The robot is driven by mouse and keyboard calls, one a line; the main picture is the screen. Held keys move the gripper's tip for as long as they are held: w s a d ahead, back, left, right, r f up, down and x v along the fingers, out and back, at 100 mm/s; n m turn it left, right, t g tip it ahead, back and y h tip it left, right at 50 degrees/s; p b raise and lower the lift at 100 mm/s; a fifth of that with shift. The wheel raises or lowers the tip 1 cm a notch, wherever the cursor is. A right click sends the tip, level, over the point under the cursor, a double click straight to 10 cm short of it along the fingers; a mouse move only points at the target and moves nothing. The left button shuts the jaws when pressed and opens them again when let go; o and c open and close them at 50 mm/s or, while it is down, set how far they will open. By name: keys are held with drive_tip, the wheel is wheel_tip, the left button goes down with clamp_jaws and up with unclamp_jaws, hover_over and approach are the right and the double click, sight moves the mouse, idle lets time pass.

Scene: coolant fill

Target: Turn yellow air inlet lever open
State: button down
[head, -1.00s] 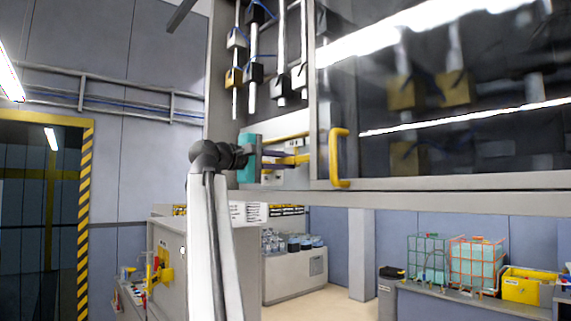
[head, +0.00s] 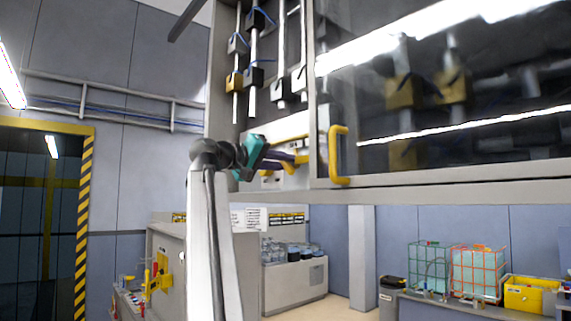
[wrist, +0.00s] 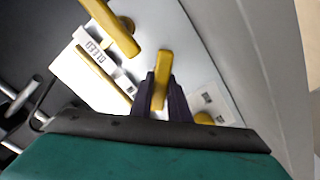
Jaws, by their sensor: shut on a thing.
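My gripper (head: 298,160) has dark purple fingers and a teal body. It reaches into the left end of the cabinet and is tilted. In the wrist view its fingers (wrist: 162,88) are shut on a yellow lever (wrist: 162,68), whose end stands out between them. The lever sits on a white panel (wrist: 195,55); its base is hidden by my fingers. In the head view the lever is mostly hidden by the gripper.
Another yellow handle (wrist: 110,28) and a yellow bar (wrist: 103,75) beside a printed label lie close by. A glass door (head: 440,100) with a yellow handle (head: 339,155) is right of my gripper. Vertical rods with blocks hang above. The cabinet's bottom edge runs below.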

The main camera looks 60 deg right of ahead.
drive_tip(key=m, duration=0.4)
drive_tip(key=shift+s+m, duration=0.1)
drive_tip(key=shift+m, duration=2.5)
drive_tip(key=c, duration=1.7)
unclamp_jaws()
drive_tip(key=shift+a+r+p, duration=0.1)
drive_tip(key=shift+a+p, duration=0.1)
drive_tip(key=shift+p, duration=0.1)
